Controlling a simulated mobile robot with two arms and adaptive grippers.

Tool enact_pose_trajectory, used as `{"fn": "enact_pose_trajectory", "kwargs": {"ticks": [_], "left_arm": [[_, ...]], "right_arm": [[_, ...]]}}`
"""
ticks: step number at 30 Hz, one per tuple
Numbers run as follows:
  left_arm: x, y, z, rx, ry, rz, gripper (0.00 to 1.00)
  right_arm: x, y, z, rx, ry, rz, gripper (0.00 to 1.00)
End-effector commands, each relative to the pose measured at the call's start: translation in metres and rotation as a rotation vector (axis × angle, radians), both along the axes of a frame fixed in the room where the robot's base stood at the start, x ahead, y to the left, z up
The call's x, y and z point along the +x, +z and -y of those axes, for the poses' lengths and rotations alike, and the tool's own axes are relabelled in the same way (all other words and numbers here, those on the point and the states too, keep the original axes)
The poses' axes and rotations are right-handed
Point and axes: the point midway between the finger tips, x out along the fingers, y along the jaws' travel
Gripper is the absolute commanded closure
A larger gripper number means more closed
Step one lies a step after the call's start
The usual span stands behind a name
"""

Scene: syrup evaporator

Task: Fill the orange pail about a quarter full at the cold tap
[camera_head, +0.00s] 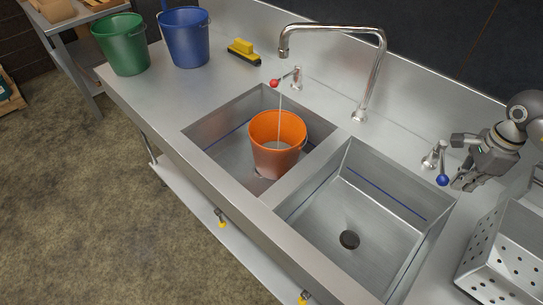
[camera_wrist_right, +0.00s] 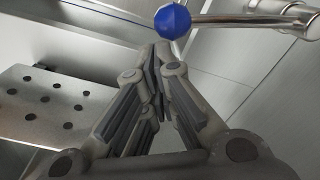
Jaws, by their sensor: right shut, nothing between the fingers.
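The orange pail (camera_head: 278,160) stands upright in the left basin under the swivel spout (camera_head: 334,29). A thin stream of water (camera_head: 280,105) falls from the spout into it; I cannot read the water level. The blue-knobbed tap lever (camera_head: 442,179) is at the right behind the right basin. My right gripper (camera_head: 466,165) is shut and empty beside this lever. In the right wrist view the blue knob (camera_wrist_right: 172,20) is just beyond my closed fingertips (camera_wrist_right: 155,52); contact is not clear. The red-knobbed lever (camera_head: 275,83) is left of the spout. My left gripper is out of view.
The right basin (camera_head: 349,273) is empty. A perforated steel rack (camera_head: 510,265) stands at the right, below my right gripper.

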Motion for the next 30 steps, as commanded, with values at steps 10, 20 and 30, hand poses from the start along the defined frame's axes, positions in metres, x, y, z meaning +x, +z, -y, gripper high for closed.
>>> {"fn": "enact_pose_trajectory", "kwargs": {"ticks": [10, 20, 30], "left_arm": [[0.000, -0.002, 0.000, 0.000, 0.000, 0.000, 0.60], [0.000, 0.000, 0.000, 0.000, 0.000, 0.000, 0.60], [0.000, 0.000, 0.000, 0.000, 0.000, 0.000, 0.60]], "right_arm": [[0.008, 0.000, 0.011, -0.005, -0.023, -0.003, 1.00], [0.012, 0.002, 0.003, -0.004, -0.023, 0.001, 1.00], [0.017, 0.001, -0.008, -0.004, -0.023, 0.000, 1.00]]}}
